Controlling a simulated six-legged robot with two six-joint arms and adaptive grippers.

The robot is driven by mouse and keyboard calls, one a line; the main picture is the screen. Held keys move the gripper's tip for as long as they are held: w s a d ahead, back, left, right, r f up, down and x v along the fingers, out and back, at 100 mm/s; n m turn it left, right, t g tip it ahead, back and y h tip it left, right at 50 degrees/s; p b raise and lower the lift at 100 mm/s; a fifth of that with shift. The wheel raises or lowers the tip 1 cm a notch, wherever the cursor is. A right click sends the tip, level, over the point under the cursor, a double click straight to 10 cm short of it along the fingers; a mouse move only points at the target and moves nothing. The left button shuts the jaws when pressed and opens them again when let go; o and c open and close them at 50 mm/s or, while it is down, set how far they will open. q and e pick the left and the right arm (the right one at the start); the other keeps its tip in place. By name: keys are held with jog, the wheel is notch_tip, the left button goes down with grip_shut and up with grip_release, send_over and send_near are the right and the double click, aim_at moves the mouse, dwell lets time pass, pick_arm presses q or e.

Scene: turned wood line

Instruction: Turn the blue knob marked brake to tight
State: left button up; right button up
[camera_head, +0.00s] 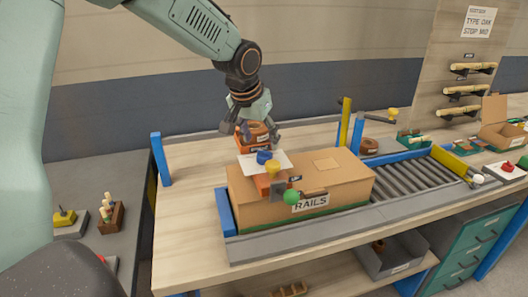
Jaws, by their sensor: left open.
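A small blue knob (264,157) shows at the back of a small orange unit (264,185), behind a yellow knob (273,166). The lettering by it is too small to read, so I cannot tell the brake mark or the tight mark. My left gripper (262,139) is open and points down, just above and behind the blue knob in the picture. It appears apart from the knob. An orange-brown object (257,132) shows between or behind its fingers; I cannot tell whether they touch it. My right gripper is not in view.
A roller conveyor (395,180) runs to the right. Blue posts (160,159) rise from the bench. The left part of the wooden bench (190,215) is clear.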

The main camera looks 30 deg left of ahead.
aim_at(263, 152)
pick_arm(q)
jog(key=x, duration=0.5)
jog(key=shift+a+f, duration=0.1)
jog(key=shift+a, duration=0.1)
jog(key=shift+w+f, duration=0.15)
jog(key=shift+f, duration=0.2)
jog(key=shift+d+r, duration=0.1)
jog(key=shift+d, duration=0.15)
jog(key=shift+a, duration=0.25)
jog(key=c, duration=0.5)
jog(key=shift+d, duration=0.15)
jog(key=c, duration=0.4)
jog(key=shift+c, duration=1.3)
